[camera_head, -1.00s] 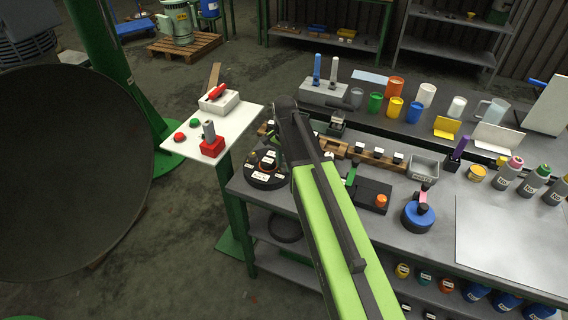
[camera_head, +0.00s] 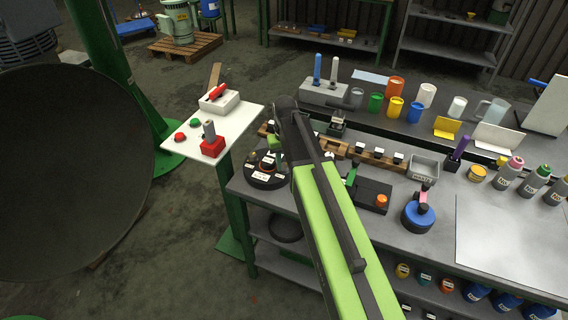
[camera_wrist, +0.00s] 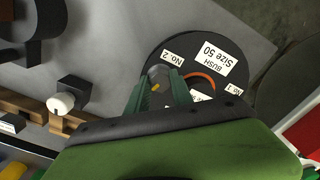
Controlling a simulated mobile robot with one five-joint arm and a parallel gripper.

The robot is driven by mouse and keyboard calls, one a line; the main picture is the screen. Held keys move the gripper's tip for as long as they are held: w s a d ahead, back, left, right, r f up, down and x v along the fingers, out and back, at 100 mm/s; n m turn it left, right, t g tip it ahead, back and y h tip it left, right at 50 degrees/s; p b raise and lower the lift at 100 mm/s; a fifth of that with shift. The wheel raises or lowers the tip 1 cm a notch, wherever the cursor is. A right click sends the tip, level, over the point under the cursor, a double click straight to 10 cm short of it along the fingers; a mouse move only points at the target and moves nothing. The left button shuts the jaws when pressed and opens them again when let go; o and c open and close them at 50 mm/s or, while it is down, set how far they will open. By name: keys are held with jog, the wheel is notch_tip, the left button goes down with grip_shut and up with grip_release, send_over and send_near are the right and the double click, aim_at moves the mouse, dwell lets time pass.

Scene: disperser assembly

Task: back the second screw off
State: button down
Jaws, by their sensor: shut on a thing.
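The round black disperser base (camera_head: 258,181) sits on the left end of the grey bench, and it also shows in the wrist view (camera_wrist: 185,40). It bears white labels, among them "No. 2", "BUSH Size 50" and "No. 1", and an orange ring. In the wrist view, the green fingers of my gripper (camera_wrist: 157,90) are shut on a grey round-topped piece, the second screw (camera_wrist: 158,72), beside the "No. 2" label. The screw looks seated at the base; its lower part is hidden by the fingers. In the head view my arm covers part of the base.
A wooden rack with black and white pieces (camera_head: 377,156) stands behind the base. A black block with an orange knob (camera_head: 381,201) and a blue round fixture (camera_head: 418,217) stand to the right. A white side table (camera_head: 235,130) with red and green buttons is at left.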

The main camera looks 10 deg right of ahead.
aim_at(284, 165)
jog(key=shift+w+n, duration=0.1)
jog(key=shift+n, duration=0.9)
jog(key=c, duration=1.4)
grip_release()
jog(key=shift+r, duration=0.1)
notch_tip(284, 165, up, 17)
jog(key=p, duration=1.7)
jog(key=shift+r, duration=0.15)
